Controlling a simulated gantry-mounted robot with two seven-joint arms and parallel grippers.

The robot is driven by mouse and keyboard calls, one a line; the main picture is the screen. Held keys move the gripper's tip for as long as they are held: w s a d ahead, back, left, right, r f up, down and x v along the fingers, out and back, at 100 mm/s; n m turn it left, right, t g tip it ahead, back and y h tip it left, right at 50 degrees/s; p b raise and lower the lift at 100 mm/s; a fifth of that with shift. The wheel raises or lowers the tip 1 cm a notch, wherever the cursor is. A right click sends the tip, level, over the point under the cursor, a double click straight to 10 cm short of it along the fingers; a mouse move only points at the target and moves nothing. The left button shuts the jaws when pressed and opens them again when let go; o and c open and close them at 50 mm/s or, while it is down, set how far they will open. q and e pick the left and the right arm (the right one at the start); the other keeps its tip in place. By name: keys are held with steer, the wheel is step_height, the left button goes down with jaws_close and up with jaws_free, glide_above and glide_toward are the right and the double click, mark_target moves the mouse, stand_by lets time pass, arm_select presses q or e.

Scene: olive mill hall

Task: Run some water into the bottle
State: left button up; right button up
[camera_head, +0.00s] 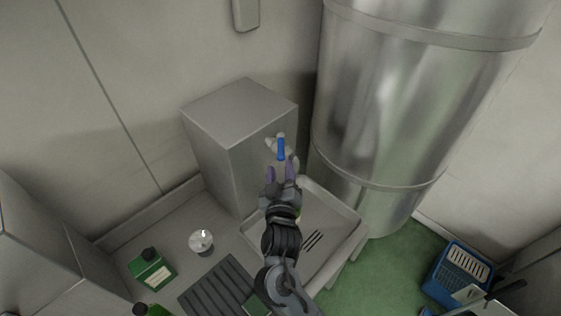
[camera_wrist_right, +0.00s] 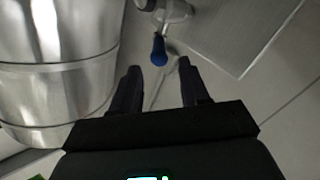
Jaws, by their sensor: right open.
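The tap (camera_head: 274,146) sticks out from the front of a steel box and has a blue lever (camera_head: 281,150). My right gripper (camera_head: 282,168) is open just in front of the lever, its fingers apart and empty. In the right wrist view the blue lever (camera_wrist_right: 159,50) lies just beyond the gap between the fingertips (camera_wrist_right: 160,68). A small yellow-green patch (camera_head: 298,216) shows beside my right wrist over the sink; my arm hides most of it, and I cannot tell whether it is the bottle. My left gripper is not in view.
The steel box (camera_head: 239,130) stands behind a shallow sink (camera_head: 345,232). A green container with a black cap (camera_head: 152,270), a small clear-and-white object (camera_head: 202,242) and a ribbed dark mat (camera_head: 218,288) are on the counter. A large steel tank (camera_head: 400,110) stands right. A blue crate (camera_head: 458,270) is on the floor.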

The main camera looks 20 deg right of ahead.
steer(key=shift+v, duration=1.3)
